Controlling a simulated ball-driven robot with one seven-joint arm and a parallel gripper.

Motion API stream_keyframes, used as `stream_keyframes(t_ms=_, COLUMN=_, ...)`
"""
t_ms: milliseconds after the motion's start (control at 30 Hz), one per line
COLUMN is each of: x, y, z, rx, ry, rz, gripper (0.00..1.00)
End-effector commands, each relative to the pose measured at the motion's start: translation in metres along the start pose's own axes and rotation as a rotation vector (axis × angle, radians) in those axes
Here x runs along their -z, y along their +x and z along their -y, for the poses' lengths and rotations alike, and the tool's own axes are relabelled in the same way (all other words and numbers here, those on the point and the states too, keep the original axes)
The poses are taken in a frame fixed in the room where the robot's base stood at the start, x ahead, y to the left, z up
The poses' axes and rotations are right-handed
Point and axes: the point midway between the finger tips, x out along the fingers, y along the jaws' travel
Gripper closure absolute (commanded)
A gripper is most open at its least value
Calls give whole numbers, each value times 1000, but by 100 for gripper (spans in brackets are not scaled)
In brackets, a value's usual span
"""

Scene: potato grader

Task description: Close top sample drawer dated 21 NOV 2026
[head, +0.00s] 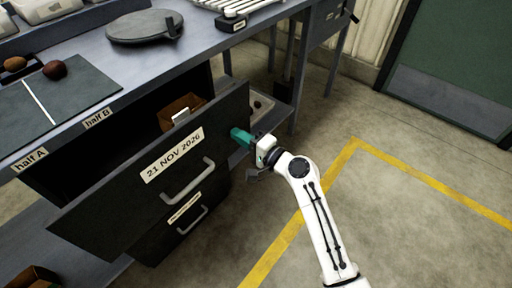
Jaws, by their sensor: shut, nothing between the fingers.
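The top sample drawer (120,205), dark with a label reading 21 NOV 2026 (172,155) and a grey bar handle (188,183), is pulled out from under the bench. A brown box (181,108) with a white tag shows inside it. My gripper (236,136), with teal fingers, is shut and empty. Its tips are at the right end of the drawer front, above and right of the handle; I cannot tell if they touch it. The lower drawer (170,228), with its own handle and a label too small to read, is beneath.
The bench top (150,55) holds a dark mat (65,98) with a potato (54,69) on it, a round dark plate (144,26) and a scale (232,22). A bench leg (290,55) stands behind my gripper. The floor (400,150) on the right is clear, with yellow lines.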

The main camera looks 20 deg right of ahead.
Motion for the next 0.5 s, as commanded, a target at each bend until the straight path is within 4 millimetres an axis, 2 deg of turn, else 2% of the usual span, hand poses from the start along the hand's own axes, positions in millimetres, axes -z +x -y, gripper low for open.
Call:
stream_keyframes(t_ms=100, x=-1, y=25, z=-2, rx=2, ry=-1, rz=4, gripper=100)
stream_keyframes(t_ms=500, x=-1, y=96, z=-3, rx=1, ry=-1, rz=3, gripper=100)
